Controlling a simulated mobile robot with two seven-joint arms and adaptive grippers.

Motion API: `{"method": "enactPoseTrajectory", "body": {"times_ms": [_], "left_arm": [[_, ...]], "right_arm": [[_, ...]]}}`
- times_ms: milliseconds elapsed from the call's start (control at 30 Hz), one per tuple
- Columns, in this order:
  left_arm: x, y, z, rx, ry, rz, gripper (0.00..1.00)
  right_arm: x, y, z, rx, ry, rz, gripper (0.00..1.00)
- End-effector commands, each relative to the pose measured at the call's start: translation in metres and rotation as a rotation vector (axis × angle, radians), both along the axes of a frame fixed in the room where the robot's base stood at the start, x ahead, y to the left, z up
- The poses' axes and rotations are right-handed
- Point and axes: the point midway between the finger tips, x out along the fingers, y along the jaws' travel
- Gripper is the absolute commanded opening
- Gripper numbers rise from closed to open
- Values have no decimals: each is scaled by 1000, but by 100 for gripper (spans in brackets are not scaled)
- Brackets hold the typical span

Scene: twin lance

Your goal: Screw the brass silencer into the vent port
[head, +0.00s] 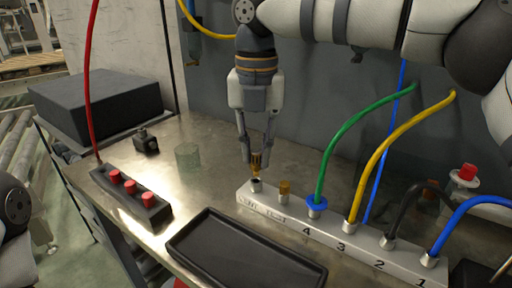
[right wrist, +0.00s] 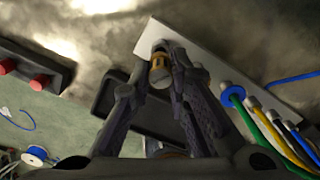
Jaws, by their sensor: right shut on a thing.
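The brass silencer (head: 256,163) is held upright between the fingertips of my right gripper (head: 256,150), which is shut on it. In the right wrist view the silencer (right wrist: 159,70) shows between the two fingers of the gripper (right wrist: 160,78). Its lower end is right over the dark-mouthed port (head: 257,185) at the left end of the light grey manifold (head: 262,208). I cannot tell whether it touches or enters the port. A second brass fitting (head: 284,189) stands in the manifold just to the right. My left gripper is not in view.
Green (head: 345,130), yellow, black and blue hoses rise from the manifold's numbered ports on the right. A black tray (head: 204,231) lies in front. A box with red buttons (head: 131,187) and a glass-like cylinder (head: 188,157) stand left. The bench between them is clear.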

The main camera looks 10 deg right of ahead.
Motion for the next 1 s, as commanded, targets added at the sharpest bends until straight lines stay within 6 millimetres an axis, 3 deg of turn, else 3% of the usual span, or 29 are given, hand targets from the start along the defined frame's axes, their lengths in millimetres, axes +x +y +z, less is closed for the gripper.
{"method": "enactPoseTrajectory", "body": {"times_ms": [1000], "left_arm": [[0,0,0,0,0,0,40]], "right_arm": [[0,0,-10,-1,0,0,0]]}}
